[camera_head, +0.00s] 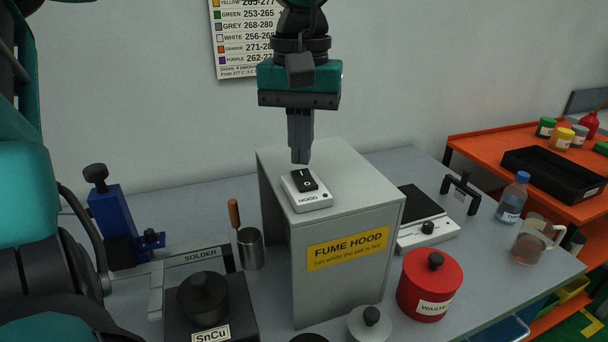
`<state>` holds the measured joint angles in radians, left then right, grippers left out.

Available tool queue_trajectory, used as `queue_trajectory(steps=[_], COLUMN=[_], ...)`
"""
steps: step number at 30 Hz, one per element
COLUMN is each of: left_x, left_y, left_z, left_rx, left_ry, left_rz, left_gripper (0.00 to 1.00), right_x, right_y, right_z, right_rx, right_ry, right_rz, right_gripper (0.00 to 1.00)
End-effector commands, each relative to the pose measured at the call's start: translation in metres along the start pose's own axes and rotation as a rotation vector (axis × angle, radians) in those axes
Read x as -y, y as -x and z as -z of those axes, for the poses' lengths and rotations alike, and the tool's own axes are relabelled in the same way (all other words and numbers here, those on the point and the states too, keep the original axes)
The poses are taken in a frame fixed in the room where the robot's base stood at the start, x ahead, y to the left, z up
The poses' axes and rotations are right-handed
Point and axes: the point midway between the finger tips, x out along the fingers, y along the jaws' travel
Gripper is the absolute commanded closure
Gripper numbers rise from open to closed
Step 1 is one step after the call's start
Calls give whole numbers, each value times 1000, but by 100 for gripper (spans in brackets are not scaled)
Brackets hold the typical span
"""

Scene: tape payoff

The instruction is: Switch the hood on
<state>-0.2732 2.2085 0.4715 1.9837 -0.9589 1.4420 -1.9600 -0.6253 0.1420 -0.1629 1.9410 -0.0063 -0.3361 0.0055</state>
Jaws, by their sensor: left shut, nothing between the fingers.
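The fume hood (345,265) is a grey box with a yellow "FUME HOOD" label, standing on the grey bench. On its top sits a white switch box (309,200) marked "HOOD", with a black rocker (304,181) marked I and O. My left gripper (301,160) points straight down with its fingers shut and empty. Its tips are at the far end of the rocker in the picture, near the I mark; I cannot tell whether they touch it. My right gripper is not in view.
A red waste pot (430,285), a hotplate (420,220), a bottle (512,198) and a beaker (530,244) stand to the right. An orange table (490,148) is beyond.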

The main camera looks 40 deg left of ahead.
Motion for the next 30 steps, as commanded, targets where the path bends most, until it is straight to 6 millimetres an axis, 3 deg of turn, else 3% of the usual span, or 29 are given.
queue_trajectory(steps=[30], left_x=[0], left_y=[-16], left_z=[0], left_rx=[0], left_ry=[0], left_rz=[1], left_gripper=[100], right_x=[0], right_y=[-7], right_z=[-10], right_rx=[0], right_ry=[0], right_rz=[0], right_gripper=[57])
